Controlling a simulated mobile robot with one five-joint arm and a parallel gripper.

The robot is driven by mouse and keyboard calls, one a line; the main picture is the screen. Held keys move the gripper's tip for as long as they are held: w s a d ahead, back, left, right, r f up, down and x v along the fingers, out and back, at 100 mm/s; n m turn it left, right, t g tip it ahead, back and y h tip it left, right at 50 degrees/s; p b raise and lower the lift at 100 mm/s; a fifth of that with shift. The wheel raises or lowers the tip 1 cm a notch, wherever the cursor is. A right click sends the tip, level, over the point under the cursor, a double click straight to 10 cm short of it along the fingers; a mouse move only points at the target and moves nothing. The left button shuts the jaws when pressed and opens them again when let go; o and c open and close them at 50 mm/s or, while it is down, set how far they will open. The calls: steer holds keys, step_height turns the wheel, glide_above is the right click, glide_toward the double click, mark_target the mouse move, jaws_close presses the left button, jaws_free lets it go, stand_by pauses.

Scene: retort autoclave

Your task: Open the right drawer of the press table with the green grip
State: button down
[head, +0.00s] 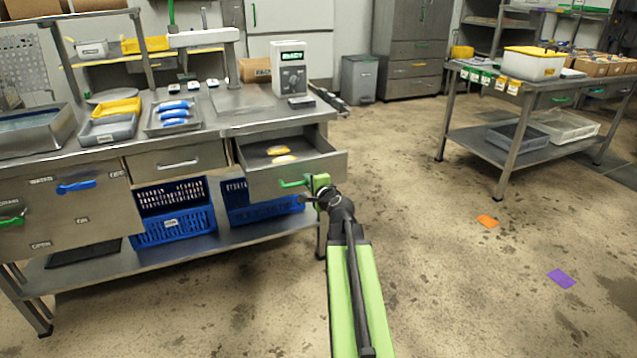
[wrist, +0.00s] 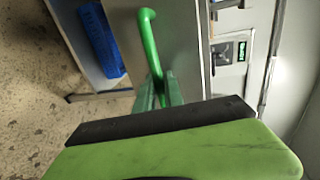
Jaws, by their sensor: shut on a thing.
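The right drawer (head: 318,166) of the press table (head: 60,152) stands pulled out, with two yellow items (head: 281,155) lying inside. Its green grip (head: 293,183) is on the drawer front. My gripper (head: 318,188) is at the right end of this grip and is shut on it. In the wrist view the green grip (wrist: 149,45) runs down between my gripper's fingers (wrist: 158,92), and the drawer front (wrist: 183,50) is close beside it. The fingertips are partly hidden behind the gripper body.
A closed drawer (head: 176,162) with a pale handle is to the left. Blue crates (head: 172,228) stand on the lower shelf. A second table (head: 478,150) stands at the right. The floor between is open, with orange (head: 487,221) and purple (head: 561,279) patches.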

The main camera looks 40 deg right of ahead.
steer(key=shift+a, duration=0.35)
steer(key=c, duration=1.5)
jaws_free()
steer(key=shift+s, duration=0.1)
steer(key=shift+o, duration=0.2)
steer(key=shift+d, duration=0.2)
